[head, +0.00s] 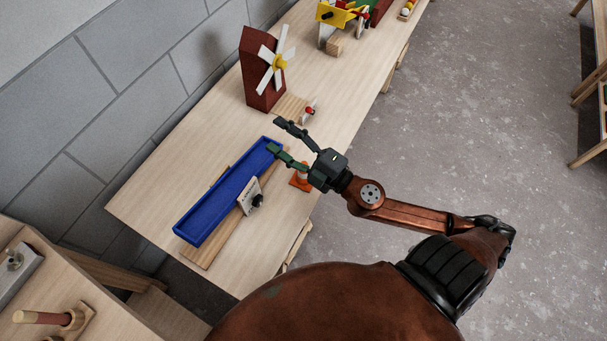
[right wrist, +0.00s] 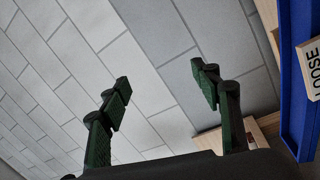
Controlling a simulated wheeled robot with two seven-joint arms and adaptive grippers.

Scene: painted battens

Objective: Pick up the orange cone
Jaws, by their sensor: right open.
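The orange cone (head: 300,180) stands on the wooden table near its front edge, partly hidden by my right gripper. My right gripper (head: 274,134) is open and empty, its fingers spread toward the wall, above and beside the cone. In the right wrist view the two green fingers (right wrist: 163,82) are wide apart with the grey block wall behind them. The cone does not show in that view. My left gripper is not in view.
A long blue tray (head: 190,232) lies on the table (head: 140,200) left of the cone, with a small lettered sign (head: 247,196) beside it. A dark red windmill (head: 256,70) stands behind. A second wooden table (head: 120,300) is at the lower left.

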